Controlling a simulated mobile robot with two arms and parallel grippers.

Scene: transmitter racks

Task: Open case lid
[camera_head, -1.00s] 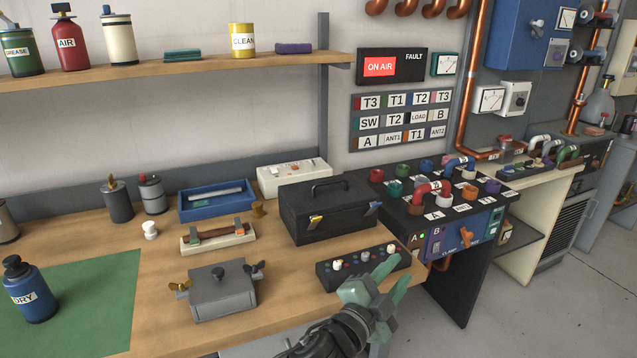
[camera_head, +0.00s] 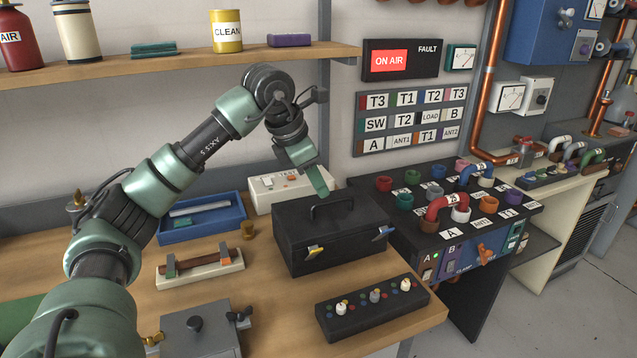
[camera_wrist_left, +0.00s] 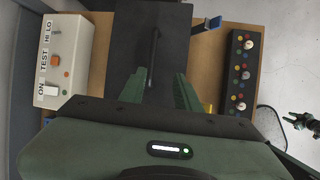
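The black case (camera_head: 330,245) stands on the bench with its lid closed and a dark handle (camera_head: 331,207) on top. A yellow latch (camera_head: 314,252) and a blue latch (camera_head: 383,233) stick out at its front. My left gripper (camera_head: 318,184) is over the back left part of the lid, pointing down. In the left wrist view its two green fingers (camera_wrist_left: 160,92) are apart, with the handle (camera_wrist_left: 154,55) seen ahead between them; I cannot tell whether they touch the case. A small dark claw-like shape at that view's right edge may be my right gripper (camera_wrist_left: 303,121).
A white test box (camera_head: 275,190) stands close behind the case. A black knob panel (camera_head: 372,309) lies in front. The connector desk (camera_head: 445,190) is close on the right.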

